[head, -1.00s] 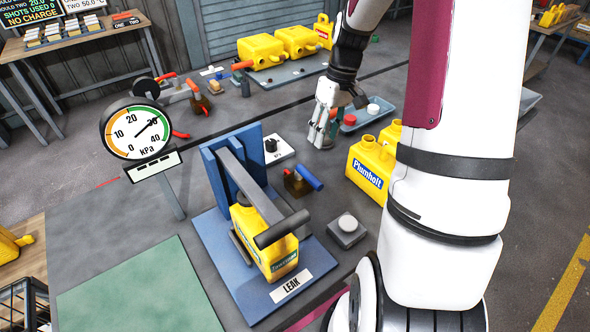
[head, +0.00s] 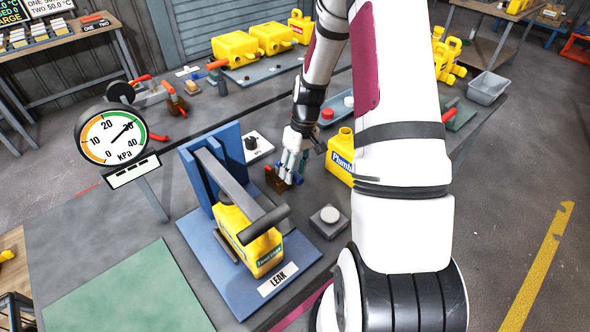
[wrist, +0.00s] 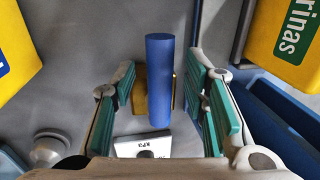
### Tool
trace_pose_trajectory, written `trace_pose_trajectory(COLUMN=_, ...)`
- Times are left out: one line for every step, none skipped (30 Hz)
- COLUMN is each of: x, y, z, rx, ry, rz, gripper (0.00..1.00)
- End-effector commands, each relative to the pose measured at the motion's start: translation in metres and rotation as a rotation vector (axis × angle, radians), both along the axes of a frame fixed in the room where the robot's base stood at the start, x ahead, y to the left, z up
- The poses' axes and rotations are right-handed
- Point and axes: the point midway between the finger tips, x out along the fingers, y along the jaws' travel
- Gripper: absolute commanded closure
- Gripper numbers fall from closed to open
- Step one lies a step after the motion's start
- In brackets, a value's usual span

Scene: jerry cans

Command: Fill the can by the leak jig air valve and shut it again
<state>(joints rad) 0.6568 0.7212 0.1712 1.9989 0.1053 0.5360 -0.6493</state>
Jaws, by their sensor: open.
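The can in the leak jig is yellow with a green label (head: 266,258). It stands under the grey clamp bar of the blue leak jig (head: 225,272). Right of the jig is the air valve (head: 272,180), a brass body with a blue handle (wrist: 160,80); in the head view my gripper partly hides it. My gripper (head: 288,176) is open over the valve. In the wrist view the blue handle lies between the two green-padded fingers (wrist: 163,108), with gaps on both sides. The gauge (head: 112,137) needle points to roughly 30 kPa, near the green band.
A yellow Plumbolt can (head: 340,160) stands close right of my gripper. A grey box with a round button (head: 329,218) is in front. A white box with a black knob (head: 255,147) is behind. Other yellow cans (head: 236,46) lie on a rear tray. The green mat (head: 125,295) is clear.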

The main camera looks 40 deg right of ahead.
Motion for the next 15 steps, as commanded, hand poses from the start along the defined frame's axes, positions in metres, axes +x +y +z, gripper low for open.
trace_pose_trajectory(x=-0.0001, y=0.0005, z=-0.0022, rx=0.0, ry=0.0, rz=0.0, gripper=0.59)
trace_pose_trajectory(x=0.0, y=0.0006, z=-0.003, rx=0.0, ry=0.0, rz=0.0, gripper=0.59)
trace_pose_trajectory(x=0.0001, y=0.0007, z=-0.0036, rx=-0.001, ry=-0.001, rz=0.0, gripper=0.59)
trace_pose_trajectory(x=0.0002, y=0.0007, z=-0.0039, rx=-0.001, ry=-0.001, rz=0.0, gripper=0.59)
trace_pose_trajectory(x=0.0002, y=0.0007, z=-0.004, rx=-0.001, ry=-0.001, rz=0.0, gripper=0.59)
trace_pose_trajectory(x=0.0003, y=0.0007, z=-0.004, rx=-0.001, ry=-0.001, rz=0.0, gripper=0.59)
trace_pose_trajectory(x=0.0003, y=0.0007, z=-0.004, rx=-0.001, ry=-0.001, rz=0.0, gripper=0.59)
trace_pose_trajectory(x=0.0003, y=0.0007, z=-0.0039, rx=-0.001, ry=-0.001, rz=0.0, gripper=0.59)
trace_pose_trajectory(x=0.0003, y=0.0007, z=-0.0039, rx=-0.001, ry=-0.001, rz=0.0, gripper=0.59)
trace_pose_trajectory(x=0.0003, y=0.0007, z=-0.0039, rx=-0.001, ry=-0.001, rz=0.0, gripper=0.59)
trace_pose_trajectory(x=0.0003, y=0.0007, z=-0.0039, rx=-0.001, ry=-0.001, rz=0.0, gripper=0.64)
trace_pose_trajectory(x=0.0003, y=0.0007, z=-0.0038, rx=-0.001, ry=-0.001, rz=0.0, gripper=0.73)
trace_pose_trajectory(x=0.0003, y=0.0007, z=-0.0038, rx=-0.001, ry=-0.001, rz=0.0, gripper=0.8)
trace_pose_trajectory(x=0.0003, y=0.0007, z=-0.0038, rx=-0.001, ry=-0.001, rz=0.0, gripper=0.87)
trace_pose_trajectory(x=0.0003, y=0.0007, z=-0.0038, rx=-0.001, ry=-0.001, rz=0.0, gripper=0.96)
